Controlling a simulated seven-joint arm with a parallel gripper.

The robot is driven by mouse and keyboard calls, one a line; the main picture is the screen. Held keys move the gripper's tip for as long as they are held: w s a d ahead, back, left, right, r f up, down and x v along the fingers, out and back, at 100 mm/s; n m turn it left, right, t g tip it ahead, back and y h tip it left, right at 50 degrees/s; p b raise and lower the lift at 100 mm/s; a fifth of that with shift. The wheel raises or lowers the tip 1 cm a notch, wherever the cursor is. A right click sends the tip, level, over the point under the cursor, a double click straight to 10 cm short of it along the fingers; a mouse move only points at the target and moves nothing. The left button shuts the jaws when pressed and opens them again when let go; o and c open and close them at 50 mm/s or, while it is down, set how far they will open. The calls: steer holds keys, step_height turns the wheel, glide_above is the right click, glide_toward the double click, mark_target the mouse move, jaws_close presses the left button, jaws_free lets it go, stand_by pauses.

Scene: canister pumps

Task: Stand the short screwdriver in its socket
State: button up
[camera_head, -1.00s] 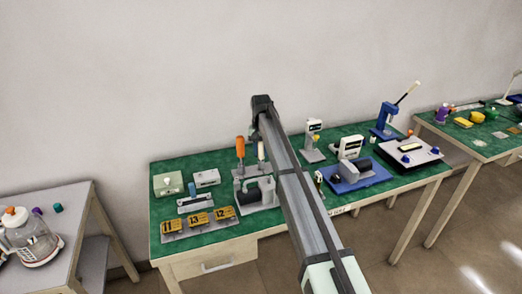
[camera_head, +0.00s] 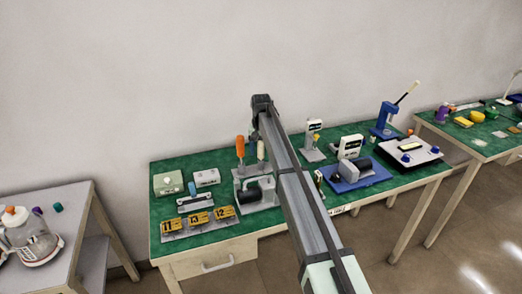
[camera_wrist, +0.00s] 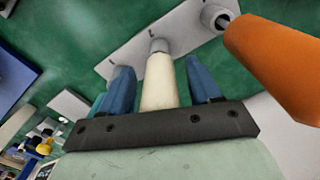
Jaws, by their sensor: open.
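A screwdriver with a cream handle (camera_wrist: 158,82) stands in the middle socket of a pale grey rack (camera_wrist: 128,52) in the wrist view. Its handle also shows in the head view (camera_head: 261,150), beside my arm. The blue fingers of my gripper (camera_wrist: 157,76) are open, one on each side of the cream handle, with a visible gap on both sides. A screwdriver with a large orange handle (camera_wrist: 275,62) stands in the neighbouring socket at the right; it also shows in the head view (camera_head: 240,147). Which handle is the longer overall cannot be told exactly, as the shafts are hidden.
The green bench also holds yellow numbered blocks (camera_head: 199,219), a grey pump (camera_head: 255,195), a blue-based machine (camera_head: 355,173) and a blue press (camera_head: 385,120). The orange handle stands close to my gripper's right side. Bare green top lies around the rack.

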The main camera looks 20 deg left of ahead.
step_height(320, 180, up, 14)
steer(key=shift+f, duration=0.15)
stand_by(0.4)
stand_by(0.3)
